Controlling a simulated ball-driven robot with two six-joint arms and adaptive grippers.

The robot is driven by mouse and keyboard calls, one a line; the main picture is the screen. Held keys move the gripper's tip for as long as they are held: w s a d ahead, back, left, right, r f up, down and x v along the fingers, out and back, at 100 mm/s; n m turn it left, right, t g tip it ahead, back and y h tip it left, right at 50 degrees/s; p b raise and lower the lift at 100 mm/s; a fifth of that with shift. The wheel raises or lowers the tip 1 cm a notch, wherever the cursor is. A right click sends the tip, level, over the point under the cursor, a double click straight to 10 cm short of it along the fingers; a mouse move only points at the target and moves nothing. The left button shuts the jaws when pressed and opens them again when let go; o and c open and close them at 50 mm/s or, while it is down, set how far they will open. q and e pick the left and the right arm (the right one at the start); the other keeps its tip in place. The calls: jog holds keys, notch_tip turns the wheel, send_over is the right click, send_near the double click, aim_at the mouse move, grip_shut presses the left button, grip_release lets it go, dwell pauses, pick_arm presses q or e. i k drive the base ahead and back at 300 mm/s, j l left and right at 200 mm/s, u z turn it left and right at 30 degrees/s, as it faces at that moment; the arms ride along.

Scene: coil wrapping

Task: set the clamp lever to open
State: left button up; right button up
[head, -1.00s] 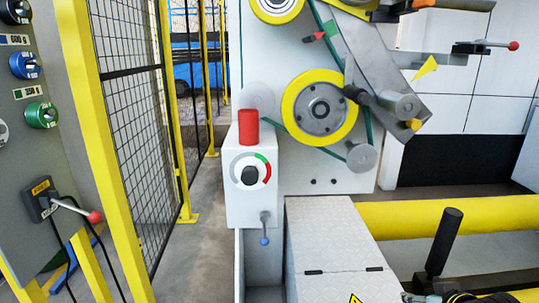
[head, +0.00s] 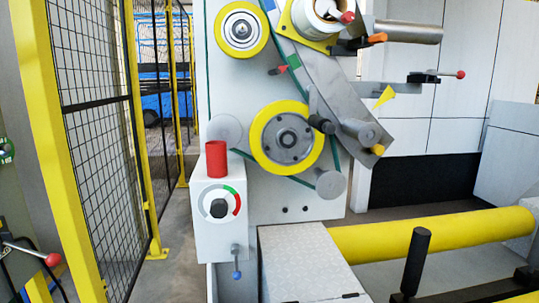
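No label shows which lever is the clamp lever. A lever with a red knob (head: 460,74) sticks out to the right from a grey arm at the upper right of the machine. A short lever with a blue knob (head: 236,274) hangs down below the dial box. An orange-tipped lever (head: 376,38) sits near the top spool. Another red-knobbed lever (head: 51,259) is on the grey panel at the left edge. Neither of my grippers is in view.
The machine carries yellow-rimmed wheels (head: 286,138), a red cylinder (head: 215,160) and a dial (head: 219,203). A yellow mesh fence (head: 92,130) stands at the left. A yellow roller (head: 430,235) and an upright black handle (head: 415,262) are at the lower right.

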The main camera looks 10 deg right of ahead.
aim_at(460, 75)
jog(key=z, duration=1.3)
jog(key=i+l, duration=0.1)
jog(key=l, duration=0.25)
jog(key=i+l+u, duration=0.1)
jog(key=l+u, duration=0.35)
jog(key=l, duration=0.25)
jog(key=l+u, duration=0.4)
jog(key=l, duration=0.25)
